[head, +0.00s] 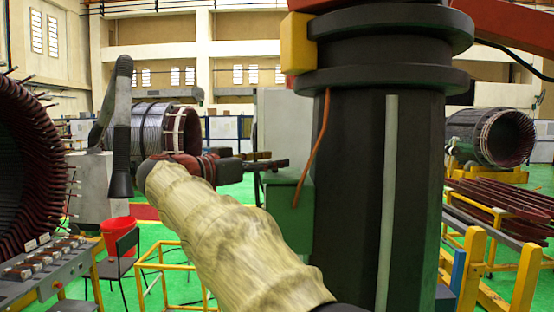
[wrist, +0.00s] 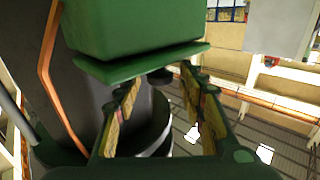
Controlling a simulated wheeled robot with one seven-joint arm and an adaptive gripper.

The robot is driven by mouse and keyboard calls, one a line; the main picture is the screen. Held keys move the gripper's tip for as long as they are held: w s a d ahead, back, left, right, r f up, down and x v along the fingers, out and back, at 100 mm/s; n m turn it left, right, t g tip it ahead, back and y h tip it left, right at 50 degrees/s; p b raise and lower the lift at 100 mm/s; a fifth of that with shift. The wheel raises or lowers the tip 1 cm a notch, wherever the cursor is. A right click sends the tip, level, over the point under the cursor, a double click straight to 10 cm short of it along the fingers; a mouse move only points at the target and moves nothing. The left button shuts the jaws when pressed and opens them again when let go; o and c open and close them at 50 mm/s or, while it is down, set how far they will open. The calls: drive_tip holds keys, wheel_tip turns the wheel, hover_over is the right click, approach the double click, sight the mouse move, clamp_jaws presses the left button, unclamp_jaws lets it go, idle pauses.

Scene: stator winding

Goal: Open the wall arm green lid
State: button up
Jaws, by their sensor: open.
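A green box (head: 288,208) is fixed to the left side of a thick dark column (head: 345,190). In the wrist view its green body (wrist: 130,28) fills the top, and its wider green lid (wrist: 140,63) forms a flat flange edge facing my gripper. A small dark knob (wrist: 160,76) shows at the lid, between my fingers. My gripper (wrist: 163,105) is open, with one yellow-padded finger on each side of the picture's middle and nothing held. In the head view my gripper (head: 272,160) is near the top of the box; contact with the lid cannot be told.
An orange cable (head: 312,150) hangs down the column by the box. A large stator (head: 25,165) is at far left. Yellow stands (head: 500,270) are at right.

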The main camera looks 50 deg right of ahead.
drive_tip(key=shift+s+d, duration=0.1)
drive_tip(key=shift+d, duration=0.85)
drive_tip(key=shift+a, duration=0.2)
drive_tip(key=shift+c, duration=1.2)
drive_tip(key=shift+d, duration=0.1)
drive_tip(key=c, duration=0.7)
clamp_jaws()
